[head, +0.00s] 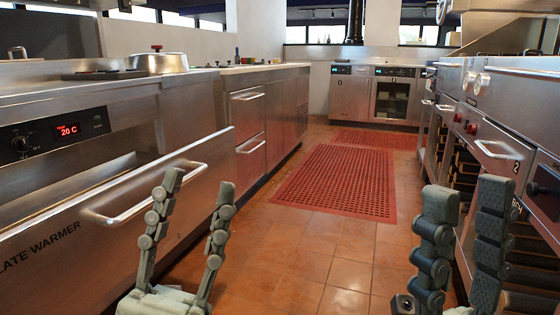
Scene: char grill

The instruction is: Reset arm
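My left gripper (199,196) is at the lower left of the head view. Its two grey fingers stand upright and apart, with nothing between them. It appears in front of the plate warmer drawer (110,228) and its bar handle (150,195); I cannot tell the exact gap. My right gripper (467,198) is at the lower right. Its two fingers point up and are apart, with nothing between them. It appears in front of the cooking line on the right. The arm links behind both grippers are mostly below the frame.
A steel counter (40,88) with a round lidded pan (158,62) runs along the left. Ovens and a grill range (510,90) line the right. A red mat (340,180) lies on the tiled aisle floor (300,260), which is clear. Steel appliances (350,98) close the far end.

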